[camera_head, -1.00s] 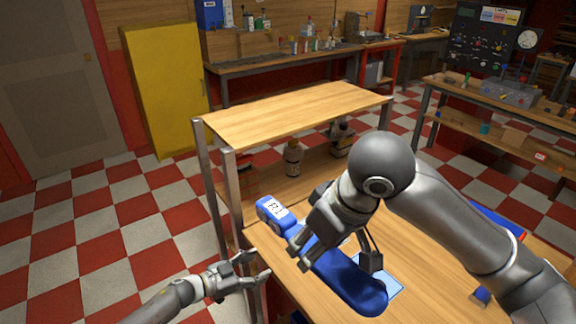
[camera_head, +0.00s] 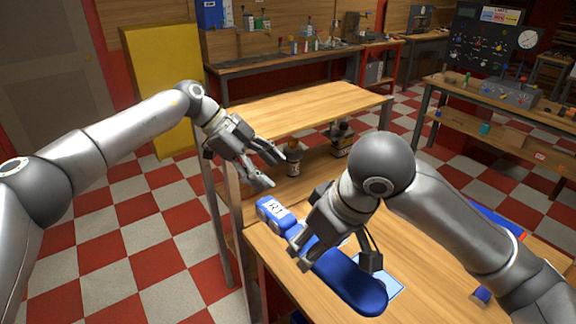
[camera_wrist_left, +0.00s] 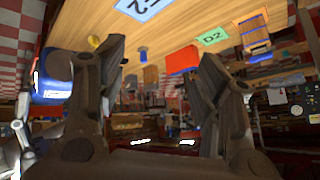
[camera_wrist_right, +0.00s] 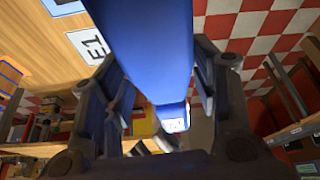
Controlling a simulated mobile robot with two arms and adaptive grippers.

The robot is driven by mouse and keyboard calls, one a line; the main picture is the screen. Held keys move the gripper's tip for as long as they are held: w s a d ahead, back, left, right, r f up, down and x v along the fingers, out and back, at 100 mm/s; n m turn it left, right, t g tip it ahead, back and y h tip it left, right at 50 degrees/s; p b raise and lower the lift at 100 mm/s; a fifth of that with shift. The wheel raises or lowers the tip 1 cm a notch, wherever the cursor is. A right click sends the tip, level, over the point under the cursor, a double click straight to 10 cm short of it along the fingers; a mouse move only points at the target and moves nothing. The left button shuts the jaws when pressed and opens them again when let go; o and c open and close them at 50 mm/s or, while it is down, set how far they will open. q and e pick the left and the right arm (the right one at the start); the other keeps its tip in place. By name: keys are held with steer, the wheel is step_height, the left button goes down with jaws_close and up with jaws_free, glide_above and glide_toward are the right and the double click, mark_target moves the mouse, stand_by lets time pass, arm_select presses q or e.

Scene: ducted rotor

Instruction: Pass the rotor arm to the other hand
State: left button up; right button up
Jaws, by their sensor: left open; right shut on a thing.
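The blue rotor arm (camera_head: 350,280) is a long rounded bar with a white "R1" label at its far left end. My right gripper (camera_head: 333,262) is shut on it near the middle and holds it over the wooden table. In the right wrist view the blue rotor arm (camera_wrist_right: 150,45) runs between the fingers. My left gripper (camera_head: 270,172) is open and empty, above and apart from the labelled end. In the left wrist view my left gripper's fingers (camera_wrist_left: 165,75) stand apart, with a blue piece (camera_wrist_left: 52,78) beyond the left finger.
The wooden table (camera_head: 440,250) carries a light blue card (camera_head: 385,284), partly hidden under the rotor arm. A raised wooden shelf (camera_head: 300,108) stands behind, with dark bottles (camera_head: 293,160) beneath it. In the left wrist view a red block (camera_wrist_left: 183,60) and a green "D2" card (camera_wrist_left: 212,37) lie on the table.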

arm_select(q)
steer(key=s+a+r+y, duration=0.1)
steer(key=a+r+y, duration=0.25)
steer(key=r, duration=0.45)
arm_select(e)
steer(key=shift+a, duration=0.1)
steer(key=shift+d+r, duration=0.1)
steer(key=shift+d, duration=0.25)
arm_select(q)
steer(key=r+m+y, duration=0.1)
steer(key=m+y, duration=0.4)
steer(key=m, duration=0.1)
glide_above(288, 214)
arm_select(e)
steer(key=shift+a, duration=0.2)
arm_select(q)
step_height(288, 214, down, 11)
steer(key=shift+f, duration=0.1)
